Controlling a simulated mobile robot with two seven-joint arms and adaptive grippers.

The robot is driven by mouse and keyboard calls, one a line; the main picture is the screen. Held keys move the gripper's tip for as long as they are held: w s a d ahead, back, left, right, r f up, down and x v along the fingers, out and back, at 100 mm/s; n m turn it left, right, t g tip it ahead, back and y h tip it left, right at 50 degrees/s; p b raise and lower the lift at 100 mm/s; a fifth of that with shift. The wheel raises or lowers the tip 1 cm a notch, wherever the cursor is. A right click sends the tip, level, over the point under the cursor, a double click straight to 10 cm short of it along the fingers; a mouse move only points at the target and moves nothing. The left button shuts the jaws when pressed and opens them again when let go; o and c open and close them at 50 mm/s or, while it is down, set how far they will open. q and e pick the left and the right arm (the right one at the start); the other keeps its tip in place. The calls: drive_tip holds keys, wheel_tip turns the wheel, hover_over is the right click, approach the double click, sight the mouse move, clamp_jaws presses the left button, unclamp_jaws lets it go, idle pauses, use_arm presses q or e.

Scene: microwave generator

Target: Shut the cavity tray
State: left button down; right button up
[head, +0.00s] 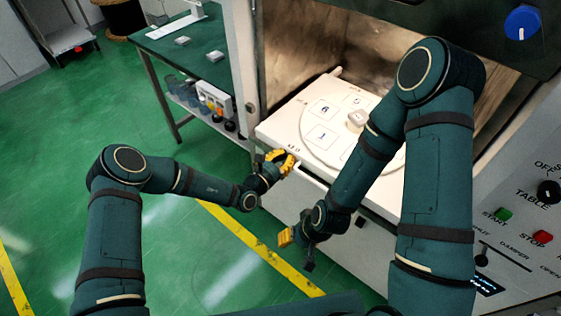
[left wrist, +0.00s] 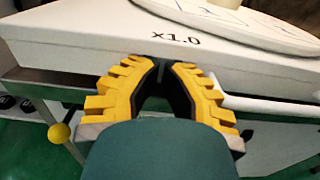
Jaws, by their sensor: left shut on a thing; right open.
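The white cavity tray (head: 277,130) extends out of the open microwave cavity (head: 320,45) and bears a round plate (head: 312,150) with numbered squares. My left gripper (head: 288,160) is at the tray's front edge, near its left corner. In the left wrist view the yellow-padded fingers (left wrist: 162,68) close together at the tray's front face (left wrist: 100,50), below the "x1.0" marking. A white bar-like handle (left wrist: 270,108) runs to the right from the fingers; the gripped part is mostly hidden between them. My right gripper (head: 296,250) is open and empty, lower, in front of the machine.
A small pale block (head: 357,118) sits on the round plate. A green side table (head: 190,50) with small items stands left of the machine. Control buttons and knobs (head: 504,214) are at the right. The green floor at left is clear.

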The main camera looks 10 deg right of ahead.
use_arm(q)
drive_tip(key=shift+x, duration=1.8)
drive_tip(key=shift+a, duration=0.1)
